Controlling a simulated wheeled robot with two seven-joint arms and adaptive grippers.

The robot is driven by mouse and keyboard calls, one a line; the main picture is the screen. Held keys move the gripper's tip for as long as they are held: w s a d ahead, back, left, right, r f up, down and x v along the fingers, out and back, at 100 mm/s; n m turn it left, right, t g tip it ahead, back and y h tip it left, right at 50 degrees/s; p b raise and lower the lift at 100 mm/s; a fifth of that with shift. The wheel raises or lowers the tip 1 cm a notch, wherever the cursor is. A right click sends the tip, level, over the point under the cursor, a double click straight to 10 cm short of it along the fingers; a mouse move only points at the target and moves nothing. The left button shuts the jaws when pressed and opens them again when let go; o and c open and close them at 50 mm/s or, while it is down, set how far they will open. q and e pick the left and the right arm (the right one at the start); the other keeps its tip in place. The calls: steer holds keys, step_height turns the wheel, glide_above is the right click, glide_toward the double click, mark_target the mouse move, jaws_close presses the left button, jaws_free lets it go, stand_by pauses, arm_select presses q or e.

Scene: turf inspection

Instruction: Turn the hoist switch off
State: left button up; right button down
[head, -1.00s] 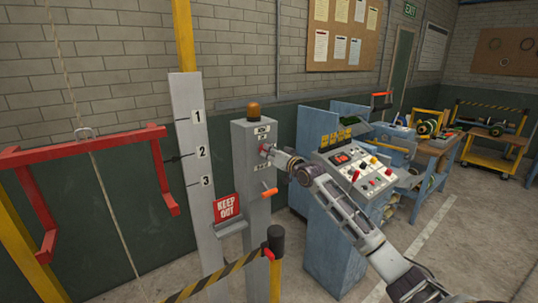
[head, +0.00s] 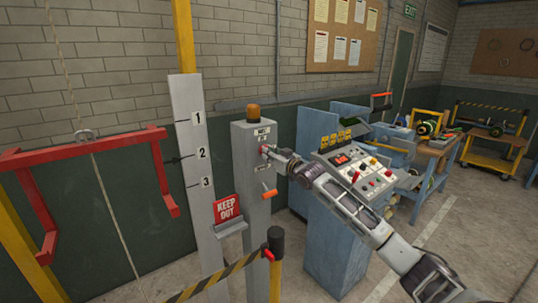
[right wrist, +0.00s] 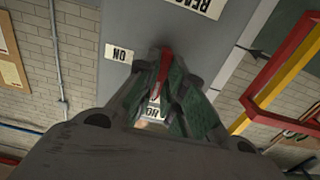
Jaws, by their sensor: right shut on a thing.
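The hoist control post (head: 257,180) is a grey column with an amber lamp on top and small white labels. The hoist switch is a red lever on its face, seen in the right wrist view (right wrist: 165,68) between my fingers. My right gripper (head: 267,150) is at the switch on the upper part of the post. In the right wrist view my right gripper (right wrist: 163,85) is shut on the red lever. An ON label (right wrist: 119,53) shows beside the lever. The lever's base is partly hidden by the fingers. My left gripper is not in view.
An orange-handled crank (head: 268,193) sticks out lower on the post. A red hoist frame (head: 85,150) is at left. A blue control console (head: 345,215) stands right of the post.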

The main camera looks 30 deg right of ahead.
steer(key=shift+f, duration=0.15)
steer(key=c, duration=1.5)
jaws_free()
steer(key=shift+s, duration=0.15)
steer(key=s, duration=0.7)
steer(key=s+d, duration=0.1)
steer(key=s, duration=0.3)
steer(key=shift+s, duration=0.3)
stand_by(0.4)
